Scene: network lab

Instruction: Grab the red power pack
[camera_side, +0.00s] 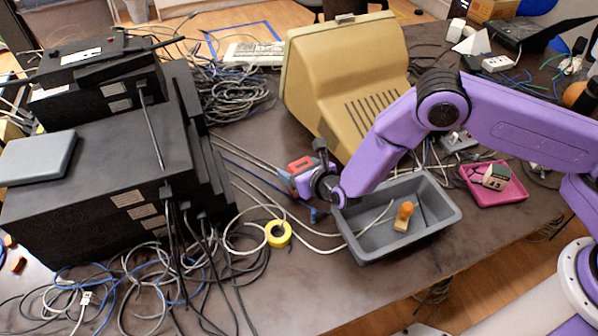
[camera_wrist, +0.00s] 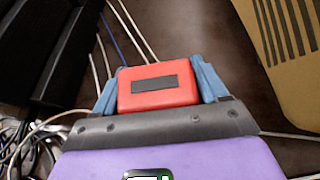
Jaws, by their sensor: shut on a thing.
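The red power pack (camera_wrist: 160,98) is a red box with a dark strip on its top face. In the wrist view it sits between the two blue-grey fingers of my gripper (camera_wrist: 158,92), which touch its left and right sides. In the side view the power pack (camera_side: 301,164) shows at the end of my purple arm, left of the grey bin, with my gripper (camera_side: 297,178) shut around it. Its underside is hidden, so I cannot tell whether it touches the table.
A grey bin (camera_side: 433,234) with an orange-handled tool stands to the right. A beige monitor (camera_side: 330,75) is behind, and black equipment boxes (camera_side: 90,190) stand left. Yellow tape (camera_side: 278,234) and loose cables lie in front. A pink tray (camera_side: 512,194) is at the right.

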